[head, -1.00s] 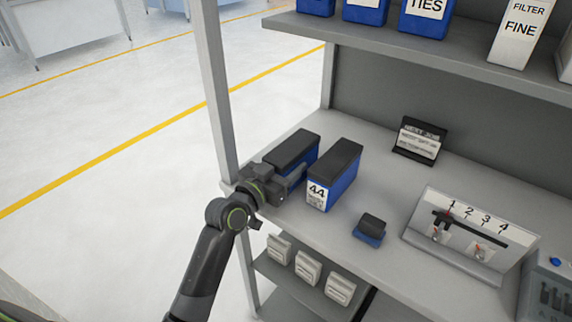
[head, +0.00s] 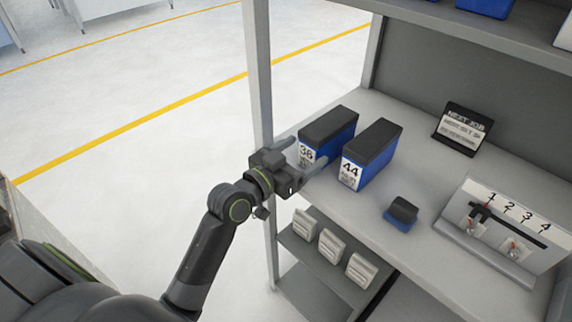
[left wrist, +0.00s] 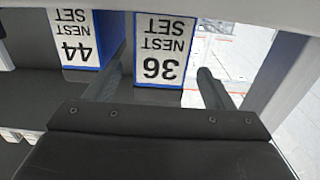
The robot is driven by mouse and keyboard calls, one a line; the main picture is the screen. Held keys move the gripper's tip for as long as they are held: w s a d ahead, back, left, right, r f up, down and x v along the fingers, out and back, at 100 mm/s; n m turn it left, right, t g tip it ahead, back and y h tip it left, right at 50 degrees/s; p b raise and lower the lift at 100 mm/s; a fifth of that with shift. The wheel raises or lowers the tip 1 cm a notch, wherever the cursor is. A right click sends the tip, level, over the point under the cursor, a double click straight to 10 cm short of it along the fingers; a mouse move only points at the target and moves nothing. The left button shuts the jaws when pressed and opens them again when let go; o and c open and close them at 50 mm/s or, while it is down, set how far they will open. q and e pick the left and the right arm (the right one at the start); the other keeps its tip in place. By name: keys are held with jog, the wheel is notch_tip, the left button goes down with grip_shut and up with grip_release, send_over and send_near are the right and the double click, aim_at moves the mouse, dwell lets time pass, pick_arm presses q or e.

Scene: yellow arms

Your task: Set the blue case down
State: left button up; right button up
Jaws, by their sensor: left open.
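Two blue cases with black lids stand upright side by side on the shelf. The one labelled 36 (head: 331,137) is on the left in the head view, the one labelled 44 (head: 370,154) on the right. In the left wrist view their labels, 36 (left wrist: 160,52) and 44 (left wrist: 76,40), appear upside down. My left gripper (head: 304,156) is open at the shelf's front edge, in front of case 36. In the left wrist view its fingers are spread to either side of label 36, with nothing held. My right gripper is not in view.
A small blue block with a black top (head: 402,213) lies right of the cases. Behind stands a black card holder (head: 463,129); further right is a numbered panel (head: 505,225). White bins (head: 331,247) sit below.

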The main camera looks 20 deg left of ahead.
pick_arm(q)
jog(key=v, duration=0.5)
jog(key=shift+s, duration=0.15)
